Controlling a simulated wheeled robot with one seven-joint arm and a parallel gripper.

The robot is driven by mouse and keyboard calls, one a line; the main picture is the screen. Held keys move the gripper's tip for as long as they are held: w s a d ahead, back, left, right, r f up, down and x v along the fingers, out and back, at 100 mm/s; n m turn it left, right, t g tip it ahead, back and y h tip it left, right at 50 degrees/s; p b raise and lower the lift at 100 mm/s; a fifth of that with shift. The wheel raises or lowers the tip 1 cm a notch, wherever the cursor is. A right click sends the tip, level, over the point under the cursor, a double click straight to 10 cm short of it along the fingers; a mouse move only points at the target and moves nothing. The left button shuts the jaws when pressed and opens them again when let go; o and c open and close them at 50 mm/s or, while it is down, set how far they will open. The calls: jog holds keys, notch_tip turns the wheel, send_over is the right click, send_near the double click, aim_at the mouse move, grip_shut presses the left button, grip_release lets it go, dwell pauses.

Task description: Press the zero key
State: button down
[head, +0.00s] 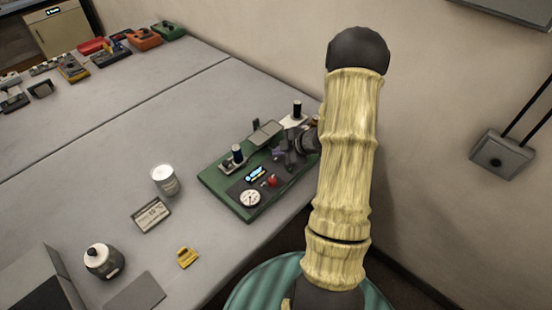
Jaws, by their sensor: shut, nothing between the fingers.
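A green board (216,183) with a device on it sits at the table's right edge. The device has a small lit display (255,173), a red round button (272,181) and a white round dial (250,198) on a dark panel. No key can be read as the zero key at this size. My dark gripper (287,160) is over the board's right part, just up and right of the red button. It is shut and empty. I cannot tell whether its tips touch the device. My pale yellow arm hides the board's far right side.
Left of the board stand a white cup (165,180), a small label card (151,215), a dark round jar (103,261) and a yellow clip (187,257). Several devices line the table's far end. The table's middle is clear.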

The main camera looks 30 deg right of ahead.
jog(key=shift+f, duration=0.4)
jog(key=shift+f+b, duration=0.35)
jog(key=shift+b, duration=0.15)
dwell(0.6)
jog(key=shift+r+p, duration=0.8)
notch_tip(320, 180, up, 5)
jog(key=p, duration=0.4)
dwell(0.4)
dwell(0.7)
